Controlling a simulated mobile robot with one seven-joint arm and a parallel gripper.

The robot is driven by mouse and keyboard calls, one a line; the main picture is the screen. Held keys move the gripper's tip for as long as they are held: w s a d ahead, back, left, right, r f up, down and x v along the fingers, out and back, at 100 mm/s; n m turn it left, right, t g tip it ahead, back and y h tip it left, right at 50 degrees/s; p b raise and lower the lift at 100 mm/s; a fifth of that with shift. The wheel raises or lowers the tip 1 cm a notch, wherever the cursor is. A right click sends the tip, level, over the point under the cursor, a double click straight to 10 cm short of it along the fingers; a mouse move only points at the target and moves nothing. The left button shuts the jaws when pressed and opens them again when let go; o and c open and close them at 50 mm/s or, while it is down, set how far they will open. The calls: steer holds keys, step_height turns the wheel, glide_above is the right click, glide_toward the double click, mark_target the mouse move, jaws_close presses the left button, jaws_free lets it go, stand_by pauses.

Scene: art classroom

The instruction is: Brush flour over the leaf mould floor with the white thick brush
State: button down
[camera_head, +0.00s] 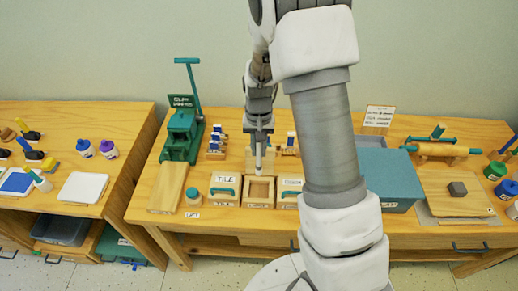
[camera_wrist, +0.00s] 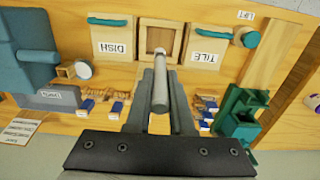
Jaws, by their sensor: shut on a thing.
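My gripper (camera_head: 259,137) is shut on a pale, thick brush (camera_head: 258,160), which points down. In the wrist view the brush (camera_wrist: 159,88) stands between my gripper's fingers (camera_wrist: 160,95), its far end at the near edge of the open wooden mould (camera_wrist: 174,31). In the head view the mould (camera_head: 272,192) is a square wooden frame with a recessed floor, between the TILE and DISH boxes. The brush is above its back part; I cannot tell whether it touches. No leaf shape or flour can be made out on the floor.
The TILE box (camera_head: 224,181) and DISH box (camera_head: 291,183), with teal handles, flank the mould. A green press (camera_head: 181,133) stands behind left, a blue-grey box (camera_head: 391,174) to the right. Small blue-tagged tools stand behind.

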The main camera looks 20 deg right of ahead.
mark_target(259, 172)
steer(key=shift+f+b, duration=3.85)
steer(key=shift+f, duration=1.45)
steer(key=shift+f+b, duration=0.6)
steer(key=shift+w+a, duration=0.25)
steer(key=shift+a, duration=0.5)
steer(key=shift+d, duration=0.1)
